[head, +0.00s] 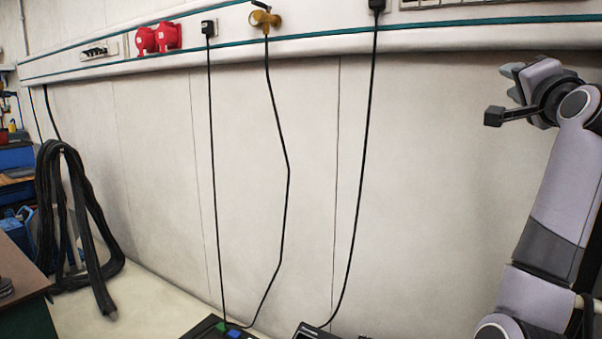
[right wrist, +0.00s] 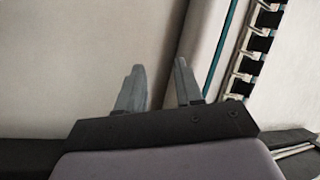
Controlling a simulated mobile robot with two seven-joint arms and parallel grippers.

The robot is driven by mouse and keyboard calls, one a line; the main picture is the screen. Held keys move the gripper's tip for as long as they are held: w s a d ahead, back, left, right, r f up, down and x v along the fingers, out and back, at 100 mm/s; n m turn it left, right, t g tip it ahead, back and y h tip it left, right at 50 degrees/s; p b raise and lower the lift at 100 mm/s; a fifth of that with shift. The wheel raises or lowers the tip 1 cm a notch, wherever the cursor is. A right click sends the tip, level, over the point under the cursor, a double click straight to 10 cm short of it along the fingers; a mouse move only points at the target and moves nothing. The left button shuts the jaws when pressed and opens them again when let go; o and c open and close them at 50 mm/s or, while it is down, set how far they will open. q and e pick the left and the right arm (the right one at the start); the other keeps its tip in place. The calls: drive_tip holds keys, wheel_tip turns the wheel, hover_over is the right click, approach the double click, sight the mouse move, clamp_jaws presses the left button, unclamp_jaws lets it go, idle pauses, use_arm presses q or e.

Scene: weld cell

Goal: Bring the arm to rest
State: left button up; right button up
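My right arm (head: 558,190) rises at the right edge of the head view, bent at the top. My right gripper (head: 512,82) is at its upper end, in front of the pale wall and just below the wall rail. In the right wrist view my right gripper (right wrist: 158,88) shows two grey fingers apart, with nothing between them. Behind them are the bare wall and the rail. My left arm and left gripper are not in the head view.
A wall rail (head: 300,46) carries red sockets (head: 157,38), plugs and a brass valve (head: 264,18). Black cables (head: 212,180) hang from it to equipment (head: 215,328) at the bottom.

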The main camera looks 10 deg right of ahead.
drive_tip(key=a+f+n+g+y+p, duration=0.1)
drive_tip(key=a+f+n+p, duration=0.2)
drive_tip(key=f, duration=0.9)
drive_tip(key=a+f+n+g+y, duration=0.15)
drive_tip(key=a+f+n, duration=0.25)
drive_tip(key=f, duration=0.7)
drive_tip(key=a+f+n+g+y+p, duration=0.1)
drive_tip(key=a+f+n+p, duration=0.2)
drive_tip(key=f, duration=0.9)
drive_tip(key=s+a+f+n+g+y+p, duration=0.1)
drive_tip(key=s+a+f+n, duration=0.25)
drive_tip(key=s+f, duration=0.35)
drive_tip(key=s+a+f+n+g+y, duration=0.2)
drive_tip(key=s+a+f, duration=0.3)
drive_tip(key=f, duration=0.4)
drive_tip(key=s+a+f+n+g+y+p, duration=0.1)
drive_tip(key=s+a+f, duration=0.2)
drive_tip(key=s, duration=0.5)
drive_tip(key=s+a+f+n+g+p, duration=0.1)
drive_tip(key=s+a+f, duration=0.3)
drive_tip(key=s, duration=0.4)
drive_tip(key=shift+s+f+g+y, duration=0.2)
drive_tip(key=shift+s+g+y, duration=0.1)
drive_tip(key=shift+g+y, duration=0.05)
